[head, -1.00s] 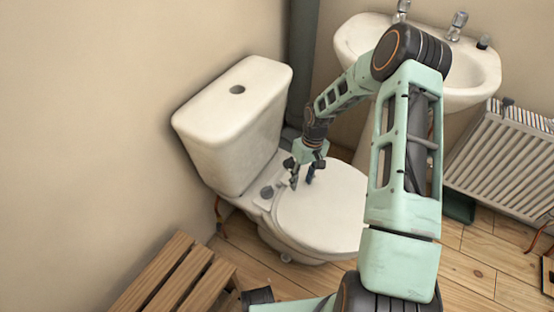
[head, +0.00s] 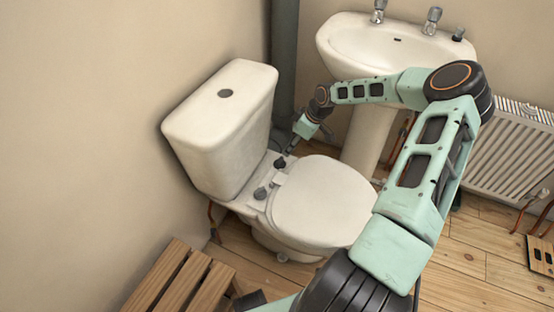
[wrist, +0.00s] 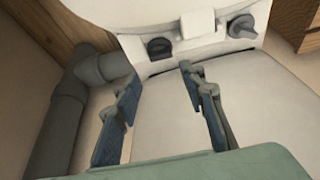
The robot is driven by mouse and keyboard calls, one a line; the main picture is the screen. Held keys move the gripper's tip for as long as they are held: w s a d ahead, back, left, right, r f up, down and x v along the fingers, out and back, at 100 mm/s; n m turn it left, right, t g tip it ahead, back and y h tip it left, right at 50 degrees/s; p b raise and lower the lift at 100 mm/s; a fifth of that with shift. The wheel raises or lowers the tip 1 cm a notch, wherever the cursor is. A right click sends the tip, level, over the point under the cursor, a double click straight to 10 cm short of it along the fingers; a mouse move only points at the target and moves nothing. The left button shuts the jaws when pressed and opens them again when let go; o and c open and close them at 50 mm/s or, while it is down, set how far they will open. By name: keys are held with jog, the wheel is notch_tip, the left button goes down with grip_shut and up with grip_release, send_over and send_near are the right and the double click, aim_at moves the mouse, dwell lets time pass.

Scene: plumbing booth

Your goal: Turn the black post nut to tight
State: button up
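The black post nut (head: 280,163) is on the far side of the ledge behind the toilet seat, close to the cistern. It is a dark winged knob in the wrist view (wrist: 159,48). My gripper (head: 291,147) is just above and right of it in the head view; the fingers are small there. In the wrist view my gripper (wrist: 160,76) is open and empty, its two blue-padded fingers apart and the black nut just beyond the gap between their tips. A greyer second nut (head: 260,193) sits on the near side, also in the wrist view (wrist: 241,27).
The toilet lid (head: 325,195) is shut. The cistern (head: 222,120) stands behind the nuts. A grey pipe (wrist: 62,110) runs close beside the toilet. A basin (head: 390,50) and a radiator (head: 505,150) are to the right. A wooden slatted stool (head: 175,280) is at front left.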

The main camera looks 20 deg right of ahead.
aim_at(281, 160)
jog(key=b+x, duration=0.2)
jog(key=x, duration=0.8)
jog(key=shift+f+b, duration=0.2)
jog(key=shift+b, duration=0.1)
jog(key=shift+c, duration=0.5)
jog(key=shift+r, duration=0.1)
jog(key=c, duration=0.8)
